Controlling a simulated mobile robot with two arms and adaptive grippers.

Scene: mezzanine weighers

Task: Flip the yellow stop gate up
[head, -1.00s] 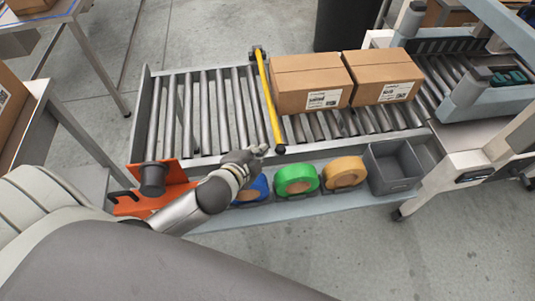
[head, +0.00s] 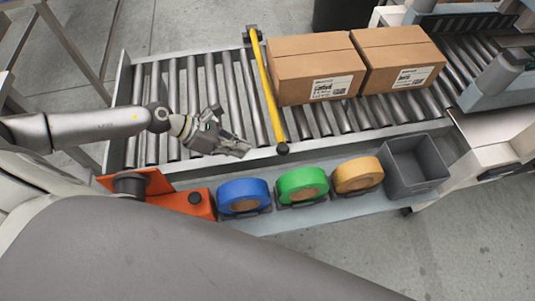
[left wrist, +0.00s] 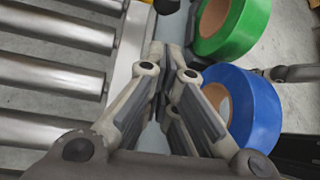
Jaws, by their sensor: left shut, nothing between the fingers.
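The yellow stop gate (head: 267,90) is a straight bar lying low across the roller conveyor (head: 190,97), just left of the cardboard boxes. Its far end meets a dark bracket (head: 252,33) on the far rail. A black knob (head: 283,149) caps its near end by the near rail. My left gripper (head: 244,150) is shut and empty, a little left of the knob and apart from it. In the left wrist view its fingertips (left wrist: 165,62) are together above the near rail. My right gripper is out of view.
Two cardboard boxes (head: 317,72) (head: 398,58) stand on the rollers right of the gate. Blue (head: 232,192), green (head: 302,180) and tan (head: 358,170) tape rolls and a grey bin (head: 415,170) line the front shelf. An orange bracket (head: 180,200) sits at left.

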